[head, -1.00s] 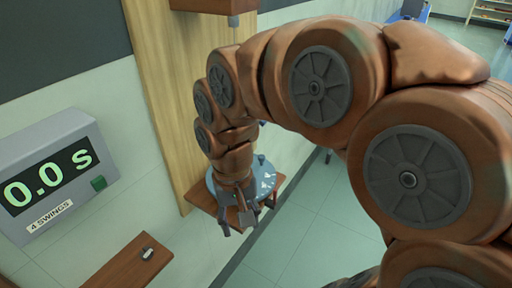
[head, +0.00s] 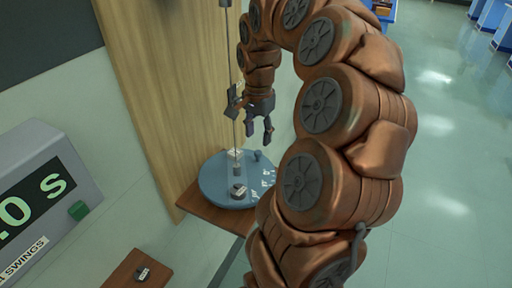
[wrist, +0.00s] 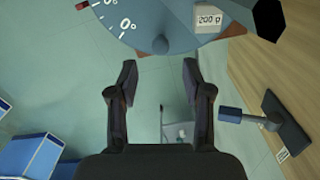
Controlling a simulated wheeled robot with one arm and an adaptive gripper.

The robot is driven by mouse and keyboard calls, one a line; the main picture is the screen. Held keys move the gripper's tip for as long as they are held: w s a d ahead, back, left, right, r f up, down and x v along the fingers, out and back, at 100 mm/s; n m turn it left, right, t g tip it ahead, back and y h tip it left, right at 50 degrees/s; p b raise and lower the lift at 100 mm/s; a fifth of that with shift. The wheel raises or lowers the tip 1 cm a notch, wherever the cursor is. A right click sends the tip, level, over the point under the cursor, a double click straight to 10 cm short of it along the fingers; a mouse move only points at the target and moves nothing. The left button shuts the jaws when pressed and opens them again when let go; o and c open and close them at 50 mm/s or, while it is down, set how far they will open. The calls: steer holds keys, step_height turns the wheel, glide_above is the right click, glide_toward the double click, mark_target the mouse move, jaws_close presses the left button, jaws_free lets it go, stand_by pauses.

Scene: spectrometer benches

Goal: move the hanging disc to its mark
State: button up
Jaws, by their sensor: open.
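The blue-grey disc (head: 215,180) hangs level on a thin upright wire (head: 233,75) above a wooden shelf. My gripper (head: 258,126) is open and empty above the disc, beside the wire.
The wooden shelf (head: 208,216) is under the disc, against a wooden backboard (head: 150,80). A timer (head: 45,200) labelled "SWINGS" is on the wall at left. A lower wooden shelf (head: 122,272) holds a small weight (head: 142,273). Open floor (head: 450,170) lies at right; blue cabinets stand far back.

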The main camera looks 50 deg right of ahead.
mark_target(258, 152)
steer(key=shift+f+p, duration=0.75)
steer(key=shift+f, duration=2.3)
steer(key=shift+c, duration=0.3)
jaws_close()
